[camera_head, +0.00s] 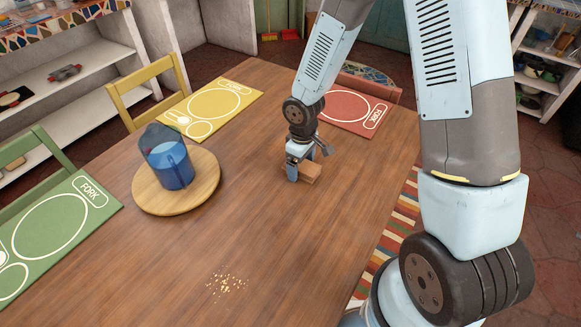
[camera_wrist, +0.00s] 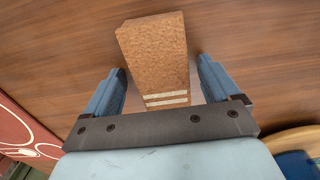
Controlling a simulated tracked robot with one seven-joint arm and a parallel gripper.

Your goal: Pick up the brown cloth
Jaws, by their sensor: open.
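The brown cloth (camera_wrist: 157,52) looks like a folded, block-shaped brown piece with pale stripes at its near end. It lies on the wooden table. In the wrist view my gripper (camera_wrist: 160,80) is open, with one blue finger on each side of the cloth's striped end and a visible gap on both sides. In the head view my gripper (camera_head: 303,172) points down at the table, and the cloth (camera_head: 312,169) shows just to its right, partly hidden by the gripper.
A blue pitcher (camera_head: 172,165) stands on a round wooden board (camera_head: 203,191) to the left. Crumbs (camera_head: 226,286) lie on the table (camera_head: 270,235) near the front. Yellow (camera_head: 240,91), red (camera_head: 335,108) and green (camera_head: 70,235) placemats lie along the edges. The table's middle is mostly clear.

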